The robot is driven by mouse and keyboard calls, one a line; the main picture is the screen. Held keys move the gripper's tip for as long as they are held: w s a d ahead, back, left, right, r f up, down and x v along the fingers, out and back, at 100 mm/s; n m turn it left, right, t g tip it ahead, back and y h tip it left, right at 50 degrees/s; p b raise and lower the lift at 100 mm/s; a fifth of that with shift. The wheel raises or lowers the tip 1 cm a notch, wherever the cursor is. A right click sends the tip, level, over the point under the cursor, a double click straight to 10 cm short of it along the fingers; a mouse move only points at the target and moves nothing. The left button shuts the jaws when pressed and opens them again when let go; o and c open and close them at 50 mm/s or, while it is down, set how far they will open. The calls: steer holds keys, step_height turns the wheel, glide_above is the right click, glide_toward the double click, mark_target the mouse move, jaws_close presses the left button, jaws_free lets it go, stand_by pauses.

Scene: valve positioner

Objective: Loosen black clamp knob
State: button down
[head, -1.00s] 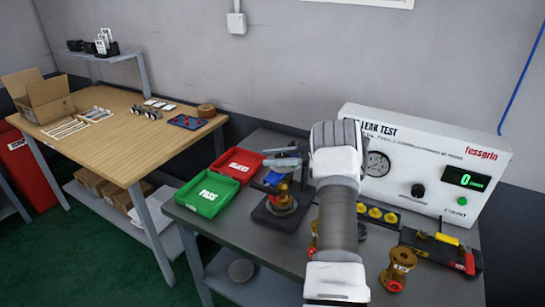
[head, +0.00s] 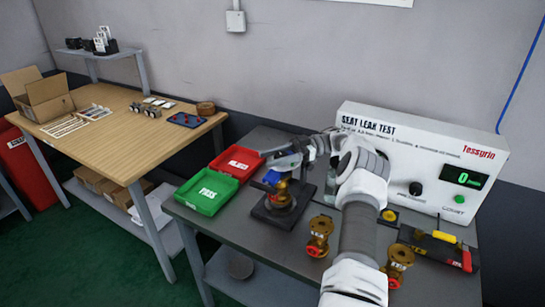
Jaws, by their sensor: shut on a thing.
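The test fixture stands on the grey bench, with a dark base (head: 268,216) and a brass valve body (head: 281,192) upright on it. A blue part (head: 272,178) sits near the valve's top left. My gripper (head: 287,158) reaches in from the right at the top of the fixture, just above the brass valve. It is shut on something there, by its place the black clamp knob. The knob itself is small and largely hidden by the fingers, so I cannot tell its turn or how tight it is.
A green PASS tray (head: 207,193) and a red tray (head: 238,163) lie left of the fixture. Brass valves (head: 319,232) (head: 399,262) stand to the right. The leak tester (head: 440,150) stands behind my arm. A tool holder (head: 440,247) is at the right end.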

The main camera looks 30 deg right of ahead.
steer(key=shift+s+a+f, duration=0.1)
steer(key=shift+f, duration=0.1)
stand_by(0.3)
steer(key=shift+c, duration=1.4)
jaws_free()
steer(key=shift+r, duration=0.1)
steer(key=shift+r, duration=0.55)
step_height(320, 180, up, 3)
steer(key=shift+r, duration=0.1)
steer(key=s+d+r+p, duration=0.3)
steer(key=s+d+r, duration=0.3)
steer(key=s, duration=0.3)
steer(key=shift+s+d+r, duration=0.2)
steer(key=shift+d+r, duration=0.15)
steer(key=shift+d, duration=0.1)
steer(key=shift+w, duration=0.1)
